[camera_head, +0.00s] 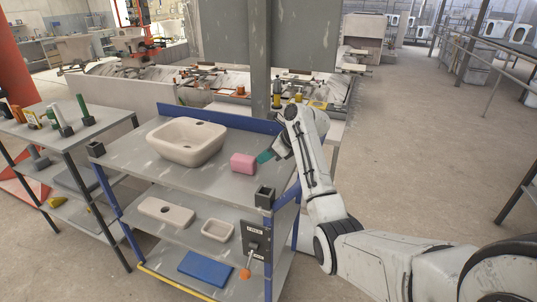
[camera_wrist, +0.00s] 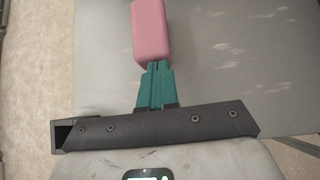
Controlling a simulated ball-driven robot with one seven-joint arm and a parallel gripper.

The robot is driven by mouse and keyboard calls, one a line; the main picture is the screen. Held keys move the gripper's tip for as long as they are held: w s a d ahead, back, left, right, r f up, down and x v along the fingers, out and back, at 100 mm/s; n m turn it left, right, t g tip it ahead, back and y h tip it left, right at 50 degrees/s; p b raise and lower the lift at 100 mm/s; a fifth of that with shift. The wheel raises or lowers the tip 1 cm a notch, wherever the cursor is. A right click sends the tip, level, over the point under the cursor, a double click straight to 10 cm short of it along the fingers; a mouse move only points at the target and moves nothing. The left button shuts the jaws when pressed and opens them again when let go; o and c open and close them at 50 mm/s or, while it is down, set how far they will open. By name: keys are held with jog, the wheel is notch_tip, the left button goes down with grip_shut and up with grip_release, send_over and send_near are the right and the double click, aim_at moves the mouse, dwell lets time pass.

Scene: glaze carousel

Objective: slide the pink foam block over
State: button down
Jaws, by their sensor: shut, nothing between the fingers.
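The pink foam block (camera_head: 243,163) lies on the grey top shelf (camera_head: 215,180) of a blue-framed cart, right of the white basin. My gripper (camera_head: 262,157) is at the block's right side, with its green fingers low over the shelf. In the wrist view the pink block (camera_wrist: 150,32) is straight ahead of the fingertips (camera_wrist: 155,66), which are shut together with nothing between them. The tips touch or nearly touch the block's near end; I cannot tell which.
A white basin (camera_head: 186,141) stands on the shelf left of the block. Bare shelf lies in front of the block. A side table (camera_head: 62,140) with tools stands at left.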

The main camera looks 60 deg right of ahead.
aim_at(241, 156)
jog(key=shift+w+r, duration=0.15)
jog(key=shift+w, duration=0.05)
jog(key=w+p, duration=0.1)
jog(key=w, duration=0.1)
jog(key=w+p, duration=0.3)
jog(key=shift+w+a, duration=0.35)
jog(key=shift+a, duration=0.05)
jog(key=shift+w, duration=0.45)
jog(key=shift+f, duration=0.2)
jog(key=shift+r, duration=0.1)
